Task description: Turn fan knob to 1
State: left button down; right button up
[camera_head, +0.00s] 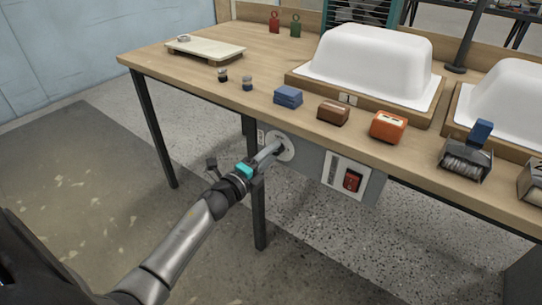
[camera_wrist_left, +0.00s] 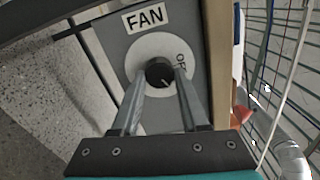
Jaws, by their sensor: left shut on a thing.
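The fan knob (camera_wrist_left: 159,71) is a small black knob on a round white dial (camera_wrist_left: 158,48) on a grey panel. A FAN label (camera_wrist_left: 144,18) sits above the dial in the left wrist view. The dial's lettering right of the knob seems to read OFF, partly hidden by a finger. A pale mark on the knob points to the lower right. My left gripper (camera_wrist_left: 160,78) is shut on the knob, one finger on each side. In the head view my left gripper (camera_head: 276,149) reaches the white dial (camera_head: 288,144) under the table edge. My right gripper is out of view.
A red switch (camera_head: 352,180) is on the same grey panel, right of the dial. The wooden table (camera_head: 200,87) above holds several small blocks and two white tub shells (camera_head: 370,60). A black table leg (camera_head: 259,215) stands just below my gripper.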

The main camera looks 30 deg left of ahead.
pick_arm(q)
jog(key=shift+f+m+b, duration=0.1)
jog(key=shift+m+b, duration=0.65)
jog(key=shift+m, duration=2.15)
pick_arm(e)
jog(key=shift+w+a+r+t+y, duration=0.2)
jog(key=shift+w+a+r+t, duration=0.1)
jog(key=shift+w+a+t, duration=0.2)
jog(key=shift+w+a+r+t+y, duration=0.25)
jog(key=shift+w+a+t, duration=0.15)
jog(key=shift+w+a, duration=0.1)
pick_arm(q)
jog(key=shift+c, duration=2.1)
grip_release()
